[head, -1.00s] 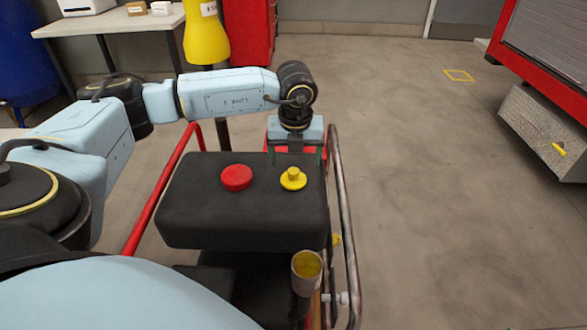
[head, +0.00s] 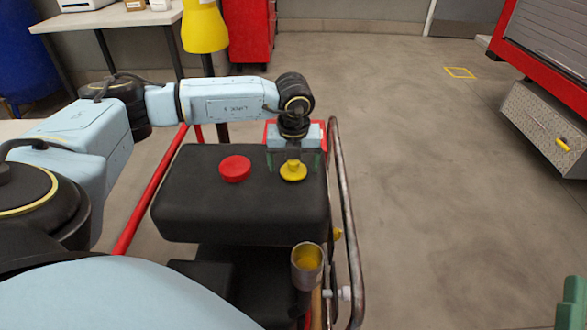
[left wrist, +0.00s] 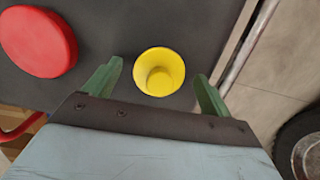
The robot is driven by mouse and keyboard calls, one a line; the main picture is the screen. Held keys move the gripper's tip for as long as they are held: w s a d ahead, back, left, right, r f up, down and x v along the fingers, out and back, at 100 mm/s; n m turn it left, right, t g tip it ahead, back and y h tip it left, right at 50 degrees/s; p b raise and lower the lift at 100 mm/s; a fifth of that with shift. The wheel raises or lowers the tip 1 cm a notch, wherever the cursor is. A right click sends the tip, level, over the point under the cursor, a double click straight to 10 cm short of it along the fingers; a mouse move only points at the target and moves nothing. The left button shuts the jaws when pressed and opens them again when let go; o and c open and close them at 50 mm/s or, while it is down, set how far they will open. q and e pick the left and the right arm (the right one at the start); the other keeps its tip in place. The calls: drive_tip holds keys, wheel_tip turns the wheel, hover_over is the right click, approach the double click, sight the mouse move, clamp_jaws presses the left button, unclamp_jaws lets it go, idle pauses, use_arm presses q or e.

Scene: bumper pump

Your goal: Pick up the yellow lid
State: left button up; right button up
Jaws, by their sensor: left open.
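The yellow lid (head: 293,172), round with a raised knob, sits on top of the black box-shaped body (head: 205,212), near its right edge. My left gripper (head: 296,163) is just above and behind the lid, pointing down, with its green fingers apart. In the left wrist view the lid (left wrist: 159,72) lies between and slightly beyond the open green fingertips (left wrist: 158,78), with nothing held. A green piece that looks like a finger of my right gripper (head: 573,305) shows at the lower right edge; most of it is cut off.
A red lid (head: 234,169) sits left of the yellow one; it also shows in the left wrist view (left wrist: 38,41). A metal rail (head: 343,210) runs along the right side of the body. A cup-topped tube (head: 307,265) stands in front. Open floor lies to the right.

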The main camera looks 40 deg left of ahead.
use_arm(q)
drive_tip(key=c, duration=1)
